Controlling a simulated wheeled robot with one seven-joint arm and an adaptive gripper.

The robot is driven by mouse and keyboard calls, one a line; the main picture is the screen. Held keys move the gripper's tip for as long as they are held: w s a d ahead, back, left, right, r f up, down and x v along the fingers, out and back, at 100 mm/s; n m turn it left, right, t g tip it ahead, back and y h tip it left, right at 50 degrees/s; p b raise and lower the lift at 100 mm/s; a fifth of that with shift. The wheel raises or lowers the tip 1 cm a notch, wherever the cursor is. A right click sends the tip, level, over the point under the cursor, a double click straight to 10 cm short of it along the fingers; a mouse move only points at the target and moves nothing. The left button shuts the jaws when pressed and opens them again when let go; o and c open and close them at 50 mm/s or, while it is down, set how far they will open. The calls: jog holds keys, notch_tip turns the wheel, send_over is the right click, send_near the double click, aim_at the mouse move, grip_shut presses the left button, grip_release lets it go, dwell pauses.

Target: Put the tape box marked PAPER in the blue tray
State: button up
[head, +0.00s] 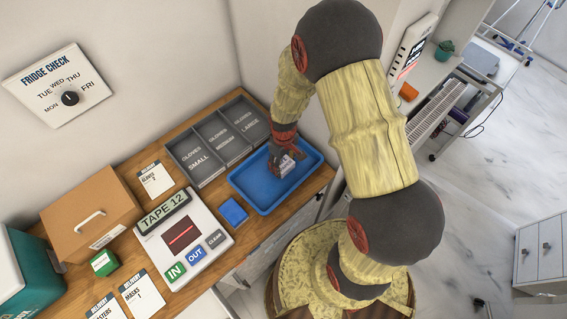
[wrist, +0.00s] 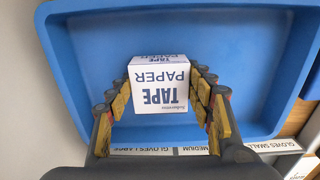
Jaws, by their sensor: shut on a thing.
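The white tape box (wrist: 159,88) with blue lettering "TAPE PAPER" is between the two fingers of my gripper (wrist: 160,100) in the wrist view. The fingers are shut on its sides. The blue tray (wrist: 75,60) lies behind and around the box in that view. In the head view the blue tray (head: 262,200) stands on the wooden counter, and my gripper (head: 285,158) is over it with the box (head: 287,166). I cannot tell whether the box touches the tray's floor.
A grey glove bin (head: 182,160) with several compartments stands beside the tray. A wall is behind.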

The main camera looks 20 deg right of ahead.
jog(key=shift+f, duration=0.15)
jog(key=o, duration=1.1)
jog(key=shift+o, duration=0.3)
notch_tip(320, 180, up, 12)
notch_tip(320, 180, up, 17)
jog(key=m+t, duration=0.2)
jog(key=t, duration=0.1)
send_over(284, 164)
jog(key=s+a, duration=0.2)
jog(key=s, duration=0.1)
jog(key=s+r+m+t, duration=0.2)
jog(key=s+r, duration=0.9)
jog(key=s, duration=0.1)
jog(key=shift+a+r+t, duration=0.3)
jog(key=shift+a+r, duration=0.1)
